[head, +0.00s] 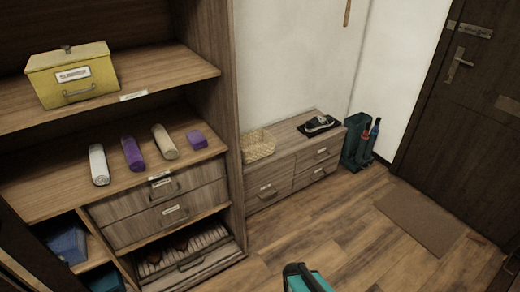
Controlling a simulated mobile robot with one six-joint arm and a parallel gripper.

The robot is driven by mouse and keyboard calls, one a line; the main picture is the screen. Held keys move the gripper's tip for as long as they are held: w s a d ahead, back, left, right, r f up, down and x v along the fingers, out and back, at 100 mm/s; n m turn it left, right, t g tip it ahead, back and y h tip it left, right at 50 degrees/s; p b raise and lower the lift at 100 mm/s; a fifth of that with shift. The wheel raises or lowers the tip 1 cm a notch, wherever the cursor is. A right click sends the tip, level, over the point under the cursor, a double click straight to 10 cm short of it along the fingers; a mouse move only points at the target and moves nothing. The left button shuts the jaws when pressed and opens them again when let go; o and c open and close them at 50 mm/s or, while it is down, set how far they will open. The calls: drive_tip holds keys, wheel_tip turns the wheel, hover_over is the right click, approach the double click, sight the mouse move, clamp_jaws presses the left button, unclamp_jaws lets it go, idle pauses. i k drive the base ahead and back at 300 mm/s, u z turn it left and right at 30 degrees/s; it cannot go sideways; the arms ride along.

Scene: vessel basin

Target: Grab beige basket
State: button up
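The beige basket (259,153) is a small, light woven box. It sits upright on the left end of the top of a low wooden drawer cabinet (283,146), close to the side of the tall shelf unit.
A black tray with a shoe (319,123) lies on the cabinet's right part. The tall shelf unit (228,100) at left holds a yellow box (75,80) and rolled towels. A teal and black object (305,280), unclear, cuts the bottom edge. The wooden floor before the cabinet is clear.

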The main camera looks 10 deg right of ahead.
sight(257, 145)
drive_tip(key=u, duration=1.1)
drive_tip(key=k, duration=0.1)
drive_tip(key=z, duration=2.65)
drive_tip(key=i, duration=2.95)
